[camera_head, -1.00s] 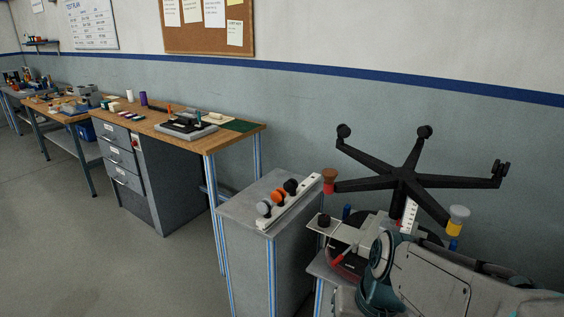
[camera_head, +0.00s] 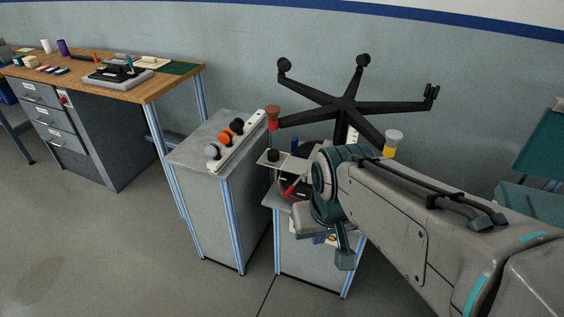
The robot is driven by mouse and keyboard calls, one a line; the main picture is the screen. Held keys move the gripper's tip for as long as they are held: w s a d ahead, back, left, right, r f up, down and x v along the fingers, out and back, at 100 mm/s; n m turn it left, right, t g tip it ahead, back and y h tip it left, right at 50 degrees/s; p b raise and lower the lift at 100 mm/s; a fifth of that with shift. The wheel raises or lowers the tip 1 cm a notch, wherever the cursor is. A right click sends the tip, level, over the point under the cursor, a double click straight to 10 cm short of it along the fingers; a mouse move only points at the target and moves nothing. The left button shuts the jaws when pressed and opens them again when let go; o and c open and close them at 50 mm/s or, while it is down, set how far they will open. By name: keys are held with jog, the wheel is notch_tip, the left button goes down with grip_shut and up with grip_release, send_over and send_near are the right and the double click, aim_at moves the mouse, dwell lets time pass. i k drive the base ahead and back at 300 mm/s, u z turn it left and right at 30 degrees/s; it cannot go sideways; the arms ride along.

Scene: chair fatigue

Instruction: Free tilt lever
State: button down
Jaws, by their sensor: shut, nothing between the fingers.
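A black five-armed chair base (camera_head: 345,104) stands upside down on its column over a test stand (camera_head: 305,262). A red lever (camera_head: 293,187) shows at the stand's top, just left of my arm. I cannot tell for sure that it is the tilt lever, or what holds it. My gripper (camera_head: 345,258) seems to be at the low end of my wrist, in front of the stand and below and right of the red lever. It is shut and holds nothing that I can see. My arm hides much of the stand's top and the chair mechanism.
A grey cabinet (camera_head: 207,160) stands left of the stand, with a white strip bearing grey, orange and black knobs (camera_head: 225,138). A wooden workbench (camera_head: 140,92) with drawers is farther left. Brown (camera_head: 273,112) and white-yellow (camera_head: 391,143) caps sit at two chair arms. The floor at left is clear.

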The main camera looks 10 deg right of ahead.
aim_at(295, 184)
jog(key=z, duration=0.05)
jog(key=k, duration=0.55)
jog(key=z, duration=0.5)
jog(key=i, duration=0.95)
jog(key=u, duration=0.1)
